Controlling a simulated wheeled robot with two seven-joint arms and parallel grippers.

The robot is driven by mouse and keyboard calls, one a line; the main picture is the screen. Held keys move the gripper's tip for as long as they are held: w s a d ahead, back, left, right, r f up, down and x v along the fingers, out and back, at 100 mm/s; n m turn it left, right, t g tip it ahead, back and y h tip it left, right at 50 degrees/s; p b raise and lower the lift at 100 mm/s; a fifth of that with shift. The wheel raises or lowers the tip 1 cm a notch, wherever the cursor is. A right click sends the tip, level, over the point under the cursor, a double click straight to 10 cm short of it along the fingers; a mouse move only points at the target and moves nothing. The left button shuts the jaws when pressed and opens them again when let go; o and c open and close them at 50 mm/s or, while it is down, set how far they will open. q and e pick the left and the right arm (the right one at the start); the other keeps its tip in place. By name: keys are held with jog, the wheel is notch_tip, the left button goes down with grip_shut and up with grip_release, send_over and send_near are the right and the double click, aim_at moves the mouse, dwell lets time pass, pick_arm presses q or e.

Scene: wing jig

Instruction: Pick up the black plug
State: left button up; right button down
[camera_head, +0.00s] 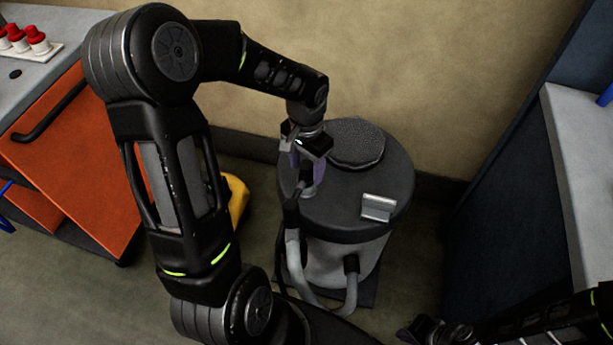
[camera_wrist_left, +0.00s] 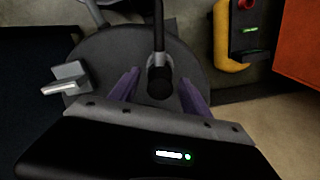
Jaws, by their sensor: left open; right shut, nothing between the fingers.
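In the left wrist view, the black plug (camera_wrist_left: 160,83) stands on the end of a black cable, between the two purple fingers of my left gripper (camera_wrist_left: 157,88). Visible gaps separate it from each finger. In the head view, my left gripper (camera_head: 306,172) is open and points down over the left part of the dark lid (camera_head: 345,215) of a round vacuum-like canister. The plug is hard to make out there beside the fingers. My right gripper (camera_head: 425,330) is shut and empty at the bottom right of the head view, partly cut off.
A small grey bracket (camera_head: 378,207) and a round dark pad (camera_head: 356,145) sit on the lid. A grey hose (camera_head: 296,265) hangs at the canister's front. A yellow object (camera_head: 237,196) stands left, by the orange cabinet (camera_head: 75,170). A blue-sided bench (camera_head: 515,150) stands right.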

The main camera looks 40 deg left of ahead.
pick_arm(q)
jog(key=shift+c, duration=0.5)
grip_shut()
